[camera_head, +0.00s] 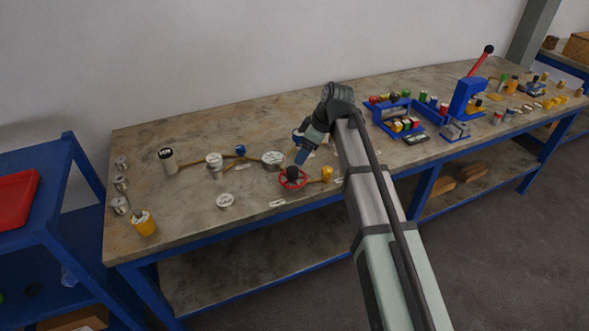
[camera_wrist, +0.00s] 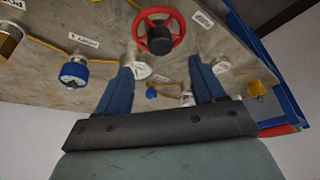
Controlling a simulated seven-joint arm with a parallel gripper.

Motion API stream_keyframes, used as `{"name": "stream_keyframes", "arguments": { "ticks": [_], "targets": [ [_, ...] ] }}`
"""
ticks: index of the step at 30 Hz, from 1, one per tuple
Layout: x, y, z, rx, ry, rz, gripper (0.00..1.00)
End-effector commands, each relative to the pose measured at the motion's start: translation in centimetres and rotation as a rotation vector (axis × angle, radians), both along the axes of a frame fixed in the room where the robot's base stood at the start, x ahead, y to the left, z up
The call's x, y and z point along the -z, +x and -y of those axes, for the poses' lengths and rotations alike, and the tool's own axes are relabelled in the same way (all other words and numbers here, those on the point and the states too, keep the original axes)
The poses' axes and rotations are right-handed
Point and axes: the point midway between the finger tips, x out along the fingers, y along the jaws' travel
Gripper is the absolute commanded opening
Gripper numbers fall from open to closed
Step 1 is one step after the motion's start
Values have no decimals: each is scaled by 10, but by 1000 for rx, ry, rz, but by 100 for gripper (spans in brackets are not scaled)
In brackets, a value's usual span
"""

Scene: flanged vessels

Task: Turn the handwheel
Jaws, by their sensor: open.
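The red handwheel (camera_head: 292,179) stands near the front edge of the workbench, with a dark hub in its middle. In the wrist view the handwheel (camera_wrist: 159,44) is at the top centre, beyond my fingertips. My gripper (camera_head: 301,157) hangs above and just behind the wheel in the head view. In the wrist view its two blue fingers (camera_wrist: 160,72) are spread wide apart with nothing held between them. The fingers look apart from the rim, but the exact gap to the wheel is hard to tell.
Flanged vessels, one a silver-lidded vessel (camera_head: 273,160), and brass pipes surround the wheel. A yellow fitting (camera_head: 327,174) sits close on its right. A blue-capped valve (camera_wrist: 74,72) shows at left in the wrist view. A blue press (camera_head: 463,100) stands far right.

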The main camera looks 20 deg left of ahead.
Motion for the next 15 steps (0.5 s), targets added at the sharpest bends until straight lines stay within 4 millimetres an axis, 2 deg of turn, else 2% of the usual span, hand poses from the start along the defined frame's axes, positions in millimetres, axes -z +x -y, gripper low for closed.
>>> {"name": "stream_keyframes", "arguments": {
  "ticks": [6, 15],
  "targets": [
    [35, -1, -15, -1, -1, -3, 69],
    [73, 0, -30, 0, -1, -2, 69]
  ]
}}
